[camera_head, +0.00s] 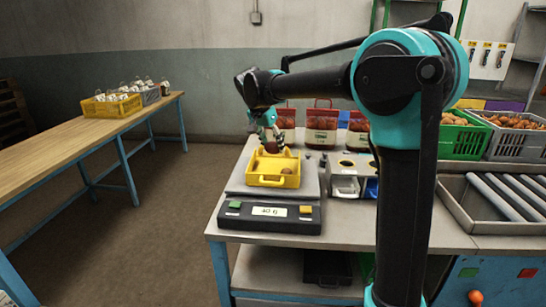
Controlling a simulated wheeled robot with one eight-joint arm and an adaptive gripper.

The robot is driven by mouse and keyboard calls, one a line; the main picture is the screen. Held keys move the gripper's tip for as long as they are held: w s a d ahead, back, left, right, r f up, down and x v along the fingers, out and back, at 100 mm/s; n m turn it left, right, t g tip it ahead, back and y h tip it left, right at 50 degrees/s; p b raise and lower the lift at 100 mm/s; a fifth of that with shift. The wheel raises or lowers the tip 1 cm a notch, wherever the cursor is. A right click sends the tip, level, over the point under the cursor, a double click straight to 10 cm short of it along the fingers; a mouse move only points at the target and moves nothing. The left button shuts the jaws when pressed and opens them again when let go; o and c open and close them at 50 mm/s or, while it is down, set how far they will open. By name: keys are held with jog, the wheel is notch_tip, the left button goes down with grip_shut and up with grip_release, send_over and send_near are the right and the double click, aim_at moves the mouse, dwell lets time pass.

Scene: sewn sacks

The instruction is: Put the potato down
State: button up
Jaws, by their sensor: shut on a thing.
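My gripper (274,143) is above the yellow tray on the scale, with its jaws shut on a reddish-brown potato (271,148). The potato is small in this view and partly covered by the fingers. The yellow tray (272,181) sits on the scale (270,217), whose display shows what looks like 40 g. Another brown potato (286,171) lies inside the tray at its right. I cannot tell how much space is between the held potato and the tray.
Red sacks (322,128) of produce stand behind the scale. A bin unit (347,187) stands to its right. A green crate (459,137), a grey crate (514,140) and a roller tray (504,197) are farther right. A wooden table (75,138) with crates stands left, across open floor.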

aim_at(272, 153)
jog(key=shift+f, duration=2.3)
jog(key=o, duration=1.2)
jog(key=shift+c, duration=0.2)
jog(key=v, duration=1.2)
jog(key=shift+r, duration=0.1)
